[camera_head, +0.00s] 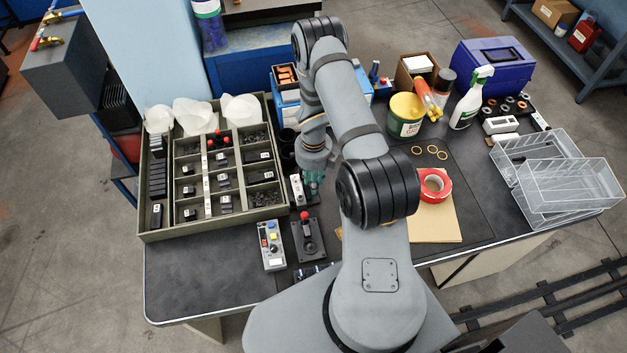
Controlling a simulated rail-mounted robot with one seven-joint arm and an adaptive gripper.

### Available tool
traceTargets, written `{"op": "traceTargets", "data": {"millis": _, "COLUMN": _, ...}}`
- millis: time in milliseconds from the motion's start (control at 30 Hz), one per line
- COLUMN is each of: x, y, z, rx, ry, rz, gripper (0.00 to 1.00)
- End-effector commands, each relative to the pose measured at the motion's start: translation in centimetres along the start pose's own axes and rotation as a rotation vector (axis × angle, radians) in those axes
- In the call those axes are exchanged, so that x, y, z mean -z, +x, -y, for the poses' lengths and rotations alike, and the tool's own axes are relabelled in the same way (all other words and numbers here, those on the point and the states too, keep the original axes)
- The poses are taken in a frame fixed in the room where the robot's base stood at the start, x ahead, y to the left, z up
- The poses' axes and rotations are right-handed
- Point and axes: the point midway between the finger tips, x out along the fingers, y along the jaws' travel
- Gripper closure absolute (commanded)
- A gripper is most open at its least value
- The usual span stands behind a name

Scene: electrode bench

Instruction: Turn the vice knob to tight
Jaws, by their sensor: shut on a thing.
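My gripper (314,181) points down at the bench, just right of the sorting box. Its greenish fingers are closed at a small grey and black device (297,191), which looks like the vice. The vice knob is hidden between and behind the fingers, so its turn position cannot be read. My fingers are shut on it.
A black lever unit with a red ball (308,240) and a grey button box (271,246) stand close in front. The sorting box (286,217) borders the left. A red tape roll (434,186) lies right of my arm. The front left bench corner (200,280) is clear.

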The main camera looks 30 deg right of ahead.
Motion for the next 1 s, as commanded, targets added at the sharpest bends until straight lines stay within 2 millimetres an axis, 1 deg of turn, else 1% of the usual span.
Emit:
{"op": "traceTargets", "data": {"millis": 33, "x": -0.1, "y": 0.0, "z": 0.0, "rx": 0.0, "ry": -0.002, "rz": 0.002, "gripper": 1.0}}
{"op": "traceTargets", "data": {"millis": 67, "x": -0.1, "y": 0.0, "z": 0.0, "rx": -0.001, "ry": -0.002, "rz": 0.002, "gripper": 0.75}}
{"op": "traceTargets", "data": {"millis": 167, "x": -0.1, "y": 0.0, "z": 0.0, "rx": -0.001, "ry": -0.002, "rz": 0.002, "gripper": 0.69}}
{"op": "traceTargets", "data": {"millis": 433, "x": -0.1, "y": -0.1, "z": 0.0, "rx": 0.0, "ry": -0.002, "rz": 0.001, "gripper": 0.68}}
{"op": "traceTargets", "data": {"millis": 567, "x": -0.1, "y": -0.7, "z": -0.1, "rx": 0.0, "ry": -0.002, "rz": 0.001, "gripper": 0.68}}
{"op": "traceTargets", "data": {"millis": 667, "x": -0.1, "y": -1.9, "z": 0.0, "rx": 0.0, "ry": 0.0, "rz": 0.002, "gripper": 0.68}}
{"op": "traceTargets", "data": {"millis": 733, "x": -0.1, "y": -3.0, "z": -0.1, "rx": 0.0, "ry": -0.001, "rz": 0.002, "gripper": 0.68}}
{"op": "traceTargets", "data": {"millis": 800, "x": -0.1, "y": -4.9, "z": -0.1, "rx": 0.0, "ry": -0.001, "rz": 0.002, "gripper": 0.68}}
{"op": "traceTargets", "data": {"millis": 1000, "x": 0.0, "y": -9.4, "z": 0.0, "rx": 0.0, "ry": 0.0, "rz": 0.001, "gripper": 0.68}}
